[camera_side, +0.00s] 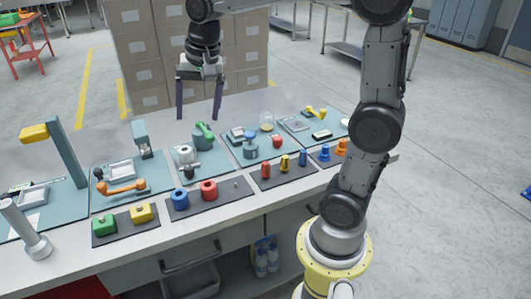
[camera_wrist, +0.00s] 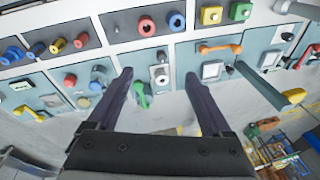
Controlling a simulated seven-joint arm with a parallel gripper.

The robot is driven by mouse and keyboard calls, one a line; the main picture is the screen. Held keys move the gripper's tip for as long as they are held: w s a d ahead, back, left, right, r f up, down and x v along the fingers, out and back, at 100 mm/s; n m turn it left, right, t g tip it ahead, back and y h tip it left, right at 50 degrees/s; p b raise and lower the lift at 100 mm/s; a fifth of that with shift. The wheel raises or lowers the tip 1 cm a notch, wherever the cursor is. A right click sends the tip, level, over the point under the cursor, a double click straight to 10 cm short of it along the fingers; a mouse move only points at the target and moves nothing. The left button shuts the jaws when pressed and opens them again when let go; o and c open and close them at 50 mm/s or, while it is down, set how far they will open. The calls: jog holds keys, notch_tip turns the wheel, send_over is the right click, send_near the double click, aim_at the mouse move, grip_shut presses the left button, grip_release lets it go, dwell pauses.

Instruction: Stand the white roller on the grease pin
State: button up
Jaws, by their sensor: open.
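A white cylindrical piece, which looks like the white roller (camera_side: 184,152), is on the teal station mat in the middle of the bench; it also shows in the wrist view (camera_wrist: 160,76). A small bare pin, apparently the grease pin (camera_side: 236,184), stands at the right end of a dark tray (camera_side: 222,200). A blue roller (camera_side: 180,198) and a red roller (camera_side: 209,190) are in the same tray. My gripper (camera_side: 197,116) is open and empty, raised over the back of the bench. In the wrist view its fingers (camera_wrist: 158,73) point toward the white piece, apart from it.
A green-handled device (camera_side: 204,135) stands right of the white piece. A dark tray with green (camera_side: 104,225) and yellow blocks (camera_side: 141,211) lies to the left. A tall teal post with a yellow head (camera_side: 36,132) rises at far left. Small coloured pieces stand at right.

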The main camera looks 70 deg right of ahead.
jog(key=s+a+f+n+t, duration=0.1)
jog(key=s+a+f+n, duration=0.1)
jog(key=s+n, duration=0.3)
jog(key=s+a+f+n+t, duration=0.1)
jog(key=s+a+n, duration=0.3)
jog(key=s, duration=0.9)
jog(key=f+n, duration=0.1)
jog(key=n, duration=0.1)
jog(key=shift+f+n+t, duration=0.15)
jog(key=shift+n+t, duration=0.15)
jog(key=shift+t, duration=0.1)
